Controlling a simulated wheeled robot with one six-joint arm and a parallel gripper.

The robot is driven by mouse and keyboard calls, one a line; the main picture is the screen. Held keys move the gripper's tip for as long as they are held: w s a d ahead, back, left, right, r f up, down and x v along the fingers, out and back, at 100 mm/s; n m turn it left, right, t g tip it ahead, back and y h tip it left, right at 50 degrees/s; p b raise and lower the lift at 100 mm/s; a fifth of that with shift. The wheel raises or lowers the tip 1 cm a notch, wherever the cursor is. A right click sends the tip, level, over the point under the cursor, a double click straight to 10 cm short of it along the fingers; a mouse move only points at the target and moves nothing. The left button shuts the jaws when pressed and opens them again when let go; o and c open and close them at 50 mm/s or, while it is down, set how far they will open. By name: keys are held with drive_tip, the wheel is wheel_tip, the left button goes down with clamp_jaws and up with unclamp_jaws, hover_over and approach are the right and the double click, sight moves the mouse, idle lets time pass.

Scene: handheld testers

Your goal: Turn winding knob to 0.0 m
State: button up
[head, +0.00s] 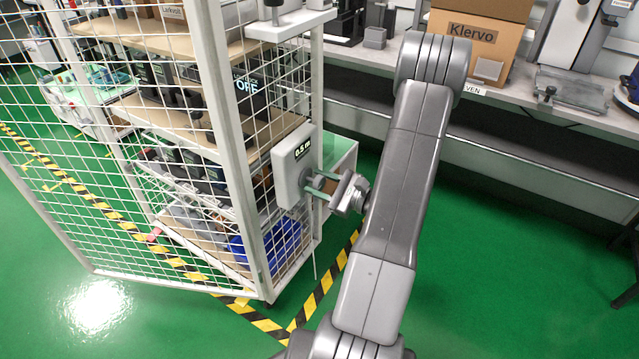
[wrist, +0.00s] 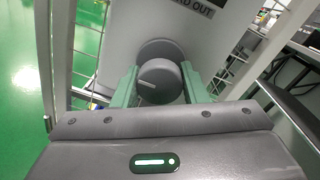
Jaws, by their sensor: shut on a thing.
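A light grey box (head: 290,172) is mounted on the corner post of a white wire cage, and its small dark display reads 0.5 m. In the wrist view, a round dark grey winding knob (wrist: 160,82) with a white pointer line sticks out of the box's front, below lettering that ends in "RD OUT". The pointer line lies nearly level, toward the left. My gripper (head: 322,187) reaches the box from the right. Its green fingers (wrist: 158,86) stand on both sides of the knob, shut on it. In the head view the fingers mostly hide the knob.
The wire cage (head: 215,110) holds shelves with boxes and dark devices, and a blue bin (head: 268,245) low down. A workbench (head: 520,95) with a Klervo carton (head: 480,35) runs along the back right. Green floor (head: 480,270) is clear at the right.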

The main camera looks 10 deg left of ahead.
drive_tip(key=shift+m+p, duration=0.3)
drive_tip(key=shift+p, duration=0.05)
drive_tip(key=m+p, duration=0.3)
drive_tip(key=shift+r+m, duration=0.15)
drive_tip(key=shift+m, duration=0.15)
drive_tip(key=m+p, duration=0.3)
drive_tip(key=m, duration=0.1)
drive_tip(key=shift+m, duration=0.3)
drive_tip(key=m+p, duration=0.3)
drive_tip(key=m, duration=0.2)
drive_tip(key=shift+m, duration=0.3)
drive_tip(key=shift+m+t+p, duration=0.3)
drive_tip(key=shift+m+p, duration=0.75)
drive_tip(key=shift+m, duration=0.85)
drive_tip(key=shift+f, duration=0.2)
drive_tip(key=o, duration=1)
drive_tip(key=shift+c, duration=0.2)
